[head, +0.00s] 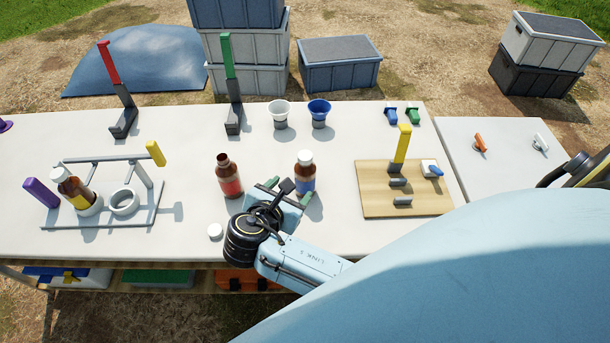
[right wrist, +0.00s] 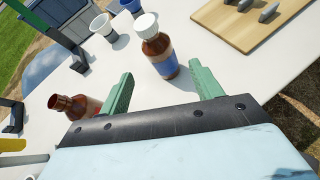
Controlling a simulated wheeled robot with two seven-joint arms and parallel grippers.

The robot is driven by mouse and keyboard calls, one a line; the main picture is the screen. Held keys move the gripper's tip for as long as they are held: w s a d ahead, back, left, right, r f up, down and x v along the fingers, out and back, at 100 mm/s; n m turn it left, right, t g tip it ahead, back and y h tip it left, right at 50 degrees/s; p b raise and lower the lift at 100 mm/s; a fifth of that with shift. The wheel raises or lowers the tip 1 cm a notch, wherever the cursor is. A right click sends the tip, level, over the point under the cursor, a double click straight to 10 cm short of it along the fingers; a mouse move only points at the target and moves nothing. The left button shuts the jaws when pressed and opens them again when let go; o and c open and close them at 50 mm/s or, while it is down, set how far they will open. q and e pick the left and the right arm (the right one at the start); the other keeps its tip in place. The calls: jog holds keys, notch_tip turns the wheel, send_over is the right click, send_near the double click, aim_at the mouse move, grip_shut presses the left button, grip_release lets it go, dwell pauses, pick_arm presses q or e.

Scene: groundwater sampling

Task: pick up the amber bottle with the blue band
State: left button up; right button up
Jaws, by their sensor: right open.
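The amber bottle with the blue band (head: 305,183) stands upright on the white table, with a white cap on. It also shows in the right wrist view (right wrist: 163,57), just ahead of and between the green fingers. My right gripper (head: 290,190) is open and empty, close to this bottle on its near side; I cannot tell if a finger touches it. The open gripper also shows in the right wrist view (right wrist: 164,78). My left gripper is not in view.
An uncapped amber bottle with a red band (head: 230,182) stands to the left, near a loose white cap (head: 215,230). A yellow-banded bottle (head: 76,194) sits in a rack (head: 110,219). Two cups (head: 279,110) stand behind. A wooden board (head: 376,182) lies to the right.

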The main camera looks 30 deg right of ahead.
aim_at(300, 164)
jog(key=shift+n+t+h, duration=0.4)
jog(key=shift+n, duration=0.5)
jog(key=x, duration=0.2)
jog(key=w+b+x, duration=0.1)
jog(key=x, duration=0.2)
jog(key=r+x, duration=0.1)
jog(key=x, duration=0.2)
jog(key=shift+w+a+r, duration=0.1)
jog(key=shift+w+a, duration=0.05)
jog(key=shift+a, duration=0.1)
jog(key=shift+s+d+b+x, duration=0.15)
jog(key=shift+b+x, duration=0.15)
jog(key=shift+x, duration=1.05)
jog(key=shift+s+d+b+x, duration=0.15)
jog(key=shift+b+x, duration=0.15)
jog(key=shift+x, duration=1.1)
jog(key=shift+r, duration=0.1)
jog(key=shift+a, duration=0.1)
jog(key=shift+c, duration=0.4)
